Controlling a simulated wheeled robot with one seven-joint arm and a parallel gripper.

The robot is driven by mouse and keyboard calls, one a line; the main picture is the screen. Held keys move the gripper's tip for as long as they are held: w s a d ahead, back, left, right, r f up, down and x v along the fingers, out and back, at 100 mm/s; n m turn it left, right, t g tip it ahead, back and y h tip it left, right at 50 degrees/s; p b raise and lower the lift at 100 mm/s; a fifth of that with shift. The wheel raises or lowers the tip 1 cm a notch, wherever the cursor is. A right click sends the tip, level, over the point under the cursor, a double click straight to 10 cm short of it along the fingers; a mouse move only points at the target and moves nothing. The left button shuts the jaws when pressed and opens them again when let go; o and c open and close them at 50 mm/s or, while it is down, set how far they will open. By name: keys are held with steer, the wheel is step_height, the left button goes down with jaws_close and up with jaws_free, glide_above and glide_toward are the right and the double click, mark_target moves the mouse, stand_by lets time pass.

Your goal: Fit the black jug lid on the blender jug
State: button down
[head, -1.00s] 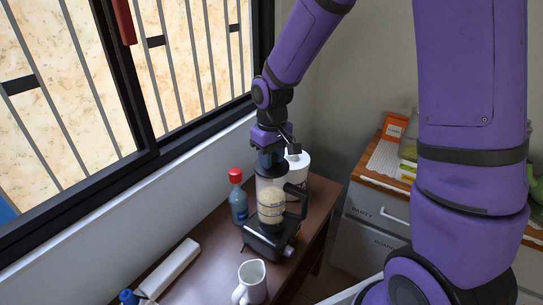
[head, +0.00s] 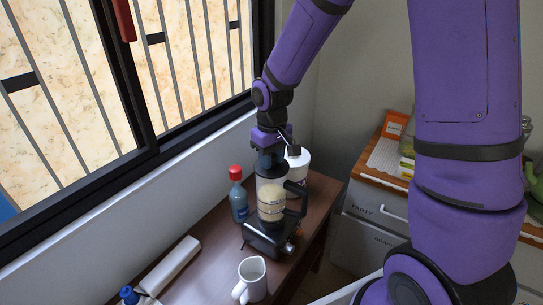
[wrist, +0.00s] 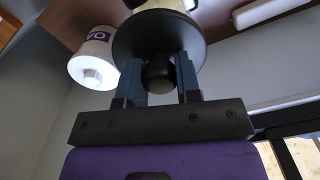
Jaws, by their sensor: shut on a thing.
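The blender jug (head: 271,198) stands upright on its dark base (head: 266,240) on the brown table, with pale contents inside and a black handle at its right. My gripper (head: 270,158) is directly above the jug, pointing down. In the wrist view my gripper (wrist: 159,80) is shut on the round knob of the black jug lid (wrist: 160,40). The lid's disc is at or very near the jug's mouth; the jug's pale body shows past its edge. I cannot tell whether the lid is seated, as the gripper hides the rim in the head view.
A blue bottle with a red cap (head: 238,196) stands close at the jug's left. A white container (head: 297,163) stands close behind at the right, also in the wrist view (wrist: 92,58). A white pitcher (head: 251,281) and a long white object (head: 169,266) are nearer the front.

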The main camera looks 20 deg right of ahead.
steer(key=shift+f, duration=0.15)
steer(key=c, duration=0.7)
jaws_free()
steer(key=shift+c, duration=0.2)
steer(key=shift+r, duration=1.5)
